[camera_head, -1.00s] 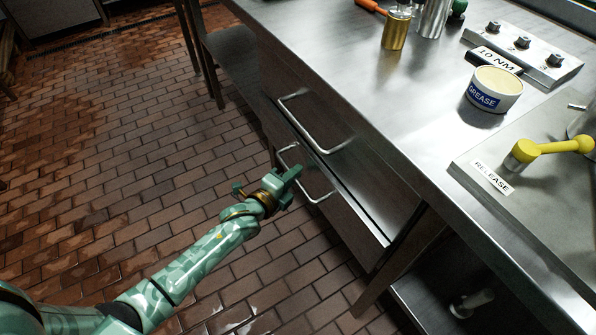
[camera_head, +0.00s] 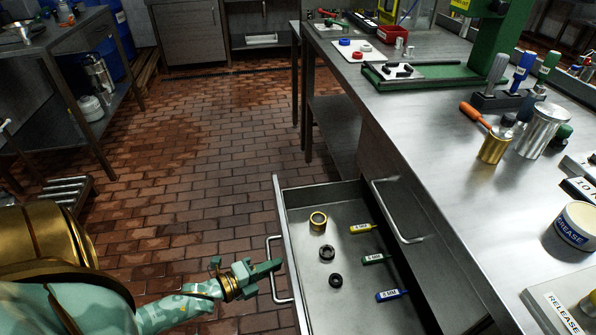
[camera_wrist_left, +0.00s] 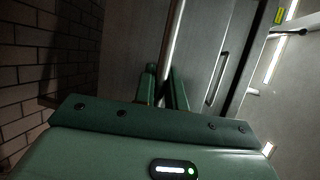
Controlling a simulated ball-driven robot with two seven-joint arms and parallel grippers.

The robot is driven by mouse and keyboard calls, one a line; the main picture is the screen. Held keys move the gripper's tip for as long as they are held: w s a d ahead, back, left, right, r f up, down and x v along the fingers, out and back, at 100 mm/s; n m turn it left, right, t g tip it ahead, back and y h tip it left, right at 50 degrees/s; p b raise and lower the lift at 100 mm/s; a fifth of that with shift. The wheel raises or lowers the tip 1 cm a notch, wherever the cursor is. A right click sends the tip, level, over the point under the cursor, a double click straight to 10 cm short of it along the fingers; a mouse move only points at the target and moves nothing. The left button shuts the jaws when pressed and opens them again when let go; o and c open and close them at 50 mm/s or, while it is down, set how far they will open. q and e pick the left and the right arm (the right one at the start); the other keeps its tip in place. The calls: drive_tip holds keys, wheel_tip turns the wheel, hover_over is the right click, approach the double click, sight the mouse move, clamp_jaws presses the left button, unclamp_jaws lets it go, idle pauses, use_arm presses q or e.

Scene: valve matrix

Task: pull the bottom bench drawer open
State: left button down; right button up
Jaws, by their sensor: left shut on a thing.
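The bottom bench drawer (camera_head: 287,228) stands pulled out from the bench, its tray showing in the head view. Its front carries a pale bar handle (camera_head: 270,247). My left gripper (camera_head: 270,268) is at this handle, from the floor side, and is shut on it. My right gripper is not in view.
The drawer holds a brass ring (camera_head: 318,221), black rings (camera_head: 327,253) and several coloured labelled strips (camera_head: 376,259). The upper drawer's handle (camera_head: 388,215) is beside it. Tools and a grease tub (camera_head: 576,228) stand on the steel bench top (camera_head: 425,135).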

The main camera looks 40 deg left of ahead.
use_arm(q)
drive_tip(key=shift+s+a, duration=0.9)
drive_tip(key=shift+s, duration=0.3)
drive_tip(key=shift+s+a, duration=0.9)
drive_tip(key=shift+s, duration=0.25)
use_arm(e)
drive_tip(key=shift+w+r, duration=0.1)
use_arm(q)
drive_tip(key=c, duration=1.5)
unclamp_jaws()
drive_tip(key=shift+o, duration=0.2)
drive_tip(key=p+v, duration=0.3)
drive_tip(key=v, duration=1.3)
drive_tip(key=shift+s, duration=0.15)
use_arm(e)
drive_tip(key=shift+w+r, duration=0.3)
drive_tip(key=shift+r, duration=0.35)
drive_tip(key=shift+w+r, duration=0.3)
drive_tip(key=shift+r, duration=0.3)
use_arm(q)
drive_tip(key=shift+a+f, duration=0.1)
drive_tip(key=shift+f, duration=0.05)
